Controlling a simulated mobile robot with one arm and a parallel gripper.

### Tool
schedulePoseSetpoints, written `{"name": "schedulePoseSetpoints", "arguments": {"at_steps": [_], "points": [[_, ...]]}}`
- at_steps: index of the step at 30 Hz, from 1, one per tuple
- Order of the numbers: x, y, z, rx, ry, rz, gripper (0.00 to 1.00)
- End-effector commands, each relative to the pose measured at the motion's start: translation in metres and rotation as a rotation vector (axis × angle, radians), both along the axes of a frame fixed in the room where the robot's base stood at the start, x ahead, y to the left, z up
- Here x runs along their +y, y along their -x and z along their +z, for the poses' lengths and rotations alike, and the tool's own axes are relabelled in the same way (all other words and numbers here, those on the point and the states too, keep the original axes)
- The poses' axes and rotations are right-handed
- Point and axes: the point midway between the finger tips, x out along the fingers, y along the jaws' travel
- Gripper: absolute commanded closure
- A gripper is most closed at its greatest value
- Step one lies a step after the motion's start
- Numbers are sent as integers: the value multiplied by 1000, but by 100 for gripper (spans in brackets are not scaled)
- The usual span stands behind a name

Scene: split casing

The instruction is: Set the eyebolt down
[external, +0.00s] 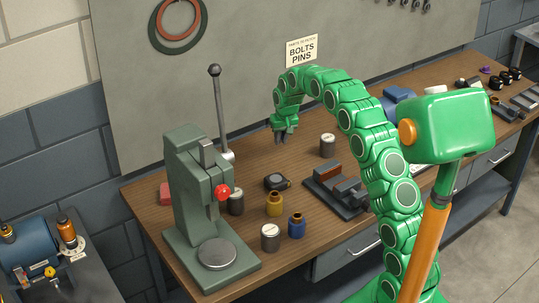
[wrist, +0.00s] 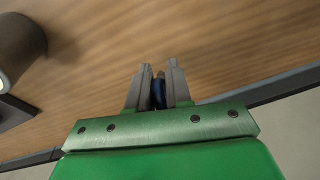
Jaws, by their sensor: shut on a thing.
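My gripper (external: 281,138) hangs above the wooden bench, right of the green press. In the wrist view the two grey jaws of my gripper (wrist: 158,85) are closed on a small dark blue thing, which I take to be the eyebolt (wrist: 159,92). Only a narrow part of the eyebolt shows between the jaws, so its ring and shank cannot be made out. In the external view it is too small or hidden to see. Bare wood lies beyond the jaws in the wrist view; I cannot tell the exact height above it.
The green press (external: 190,210) stands at the left of the bench (external: 215,135). A grey canister (external: 327,146) is right of my gripper. A dark vise-like fixture (external: 340,190), a brass jar (external: 275,205) and a blue jar (external: 296,226) stand nearer the front. Bare wood surrounds my gripper.

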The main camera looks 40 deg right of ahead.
Motion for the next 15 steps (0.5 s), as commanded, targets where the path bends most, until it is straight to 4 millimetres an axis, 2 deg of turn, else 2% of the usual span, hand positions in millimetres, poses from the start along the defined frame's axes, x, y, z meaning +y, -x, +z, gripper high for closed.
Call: {"name": "schedulePoseSetpoints", "arguments": {"at_steps": [8,15], "points": [[-1,-6,-8,1,0,0,100],[-1,-8,-37,2,0,0,100]]}}
